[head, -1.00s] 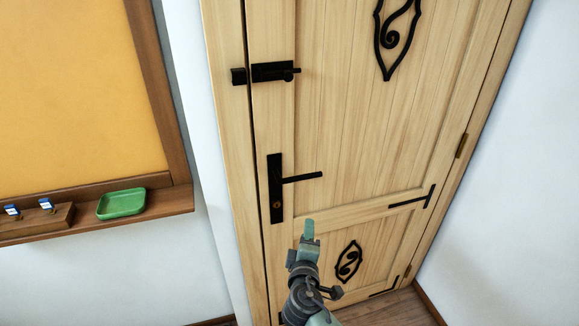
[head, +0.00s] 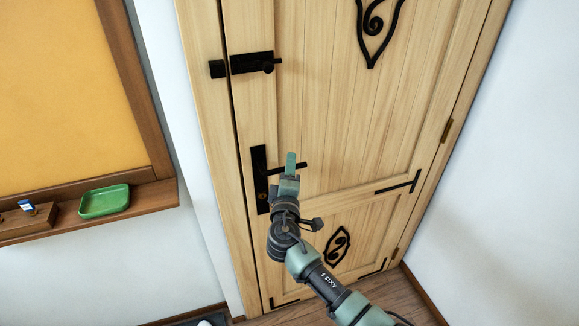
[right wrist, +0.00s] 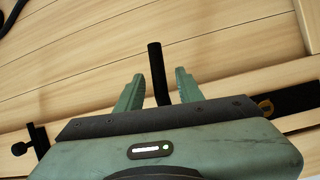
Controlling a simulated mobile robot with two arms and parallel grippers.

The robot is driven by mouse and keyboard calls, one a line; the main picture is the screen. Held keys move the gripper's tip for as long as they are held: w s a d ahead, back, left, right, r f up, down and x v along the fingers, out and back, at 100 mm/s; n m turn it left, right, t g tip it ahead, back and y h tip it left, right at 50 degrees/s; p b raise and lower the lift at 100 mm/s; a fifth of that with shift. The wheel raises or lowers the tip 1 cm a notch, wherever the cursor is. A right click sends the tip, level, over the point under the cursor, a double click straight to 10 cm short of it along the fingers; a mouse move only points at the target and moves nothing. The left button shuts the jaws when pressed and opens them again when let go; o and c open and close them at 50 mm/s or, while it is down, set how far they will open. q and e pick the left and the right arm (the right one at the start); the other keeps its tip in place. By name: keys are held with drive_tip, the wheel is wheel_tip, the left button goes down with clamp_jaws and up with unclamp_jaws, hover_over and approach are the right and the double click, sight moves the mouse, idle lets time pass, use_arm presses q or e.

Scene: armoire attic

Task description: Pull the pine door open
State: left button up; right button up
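The pine door (head: 310,110) stands closed in its frame, with a black lever handle (head: 290,168) on a tall black plate at its left side. A black slide bolt (head: 252,63) sits higher up on the same side. My right gripper (head: 291,160) is at the lever, hiding part of it in the head view. In the right wrist view its two green fingers (right wrist: 155,90) are apart, with the black lever (right wrist: 157,70) between them. A gap shows on each side of the lever. My left gripper is not in view.
A corkboard (head: 60,90) hangs on the left wall, with a wooden ledge holding a green tray (head: 104,200). White wall (head: 490,190) runs close on the right. Wood floor (head: 390,295) shows below the door.

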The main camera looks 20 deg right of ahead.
clamp_jaws()
idle(1.4)
